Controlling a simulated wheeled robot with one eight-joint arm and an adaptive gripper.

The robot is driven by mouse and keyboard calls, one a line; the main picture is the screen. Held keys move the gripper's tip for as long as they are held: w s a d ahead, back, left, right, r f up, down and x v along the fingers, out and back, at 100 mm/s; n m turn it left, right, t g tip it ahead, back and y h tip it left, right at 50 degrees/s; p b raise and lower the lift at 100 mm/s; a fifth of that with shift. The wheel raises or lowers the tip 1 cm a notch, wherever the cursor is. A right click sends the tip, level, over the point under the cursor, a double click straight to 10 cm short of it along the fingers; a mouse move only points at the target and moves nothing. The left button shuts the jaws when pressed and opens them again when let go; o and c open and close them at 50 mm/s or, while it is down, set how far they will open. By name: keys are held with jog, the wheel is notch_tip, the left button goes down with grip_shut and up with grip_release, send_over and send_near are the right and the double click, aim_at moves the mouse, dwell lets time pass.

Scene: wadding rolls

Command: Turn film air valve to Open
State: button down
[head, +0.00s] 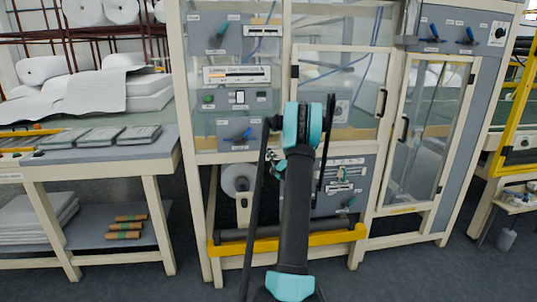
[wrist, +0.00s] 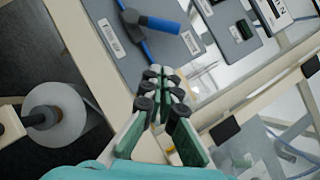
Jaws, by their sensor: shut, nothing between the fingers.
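A blue-handled valve (head: 243,136) sits on a grey panel at the lower left of the machine front, left of my arm. It appears to be the same valve (wrist: 160,24) at the top of the wrist view, its blue lever pointing right from a dark hub, with a blue hose beside it. In the head view my arm largely hides the gripper.
Other blue-handled valves (head: 433,32) are at the upper right, and a teal one (head: 222,30) at the upper left. A film roll (head: 238,180) sits below the panel; a yellow bar (head: 235,247) crosses the front. A table (head: 150,150) stands left. The floor between is clear.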

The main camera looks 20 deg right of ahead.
aim_at(247, 131)
jog(key=shift+w+a+r, duration=0.65)
jog(key=shift+w+r, duration=0.15)
jog(key=shift+w, duration=0.4)
jog(key=shift+w+a+r, duration=0.6)
jog(key=shift+w+r, duration=0.2)
jog(key=shift+w, duration=0.45)
jog(key=shift+w+a+r, duration=0.65)
jog(key=shift+w+r, duration=0.15)
jog(key=shift+w, duration=0.4)
jog(key=shift+a+r+n+g+y, duration=0.2)
jog(key=shift+r+n+g+y, duration=0.35)
jog(key=shift+n, duration=0.65)
jog(key=shift+w+a+r+n+g+y, duration=0.15)
jog(key=shift+a+r+n+g, duration=0.25)
jog(key=shift+n, duration=0.35)
jog(key=shift+w+a+r+n+g+y, duration=0.15)
jog(key=shift+r+n+g, duration=0.25)
jog(key=shift+n, duration=0.35)
jog(key=a+n+g, duration=0.1)
jog(key=r+n+g, duration=0.1)
jog(key=n, duration=0.1)
jog(key=shift+w+a+r, duration=0.15)
jog(key=shift+a, duration=0.25)
jog(key=a+n+g+h, duration=0.1)
jog(key=w+a+n+g+h, duration=0.1)
jog(key=a+n, duration=0.1)
jog(key=a+n+g+h, duration=0.1)
jog(key=n, duration=0.1)
jog(key=shift+w+a+r, duration=0.15)
jog(key=shift+r, duration=0.15)
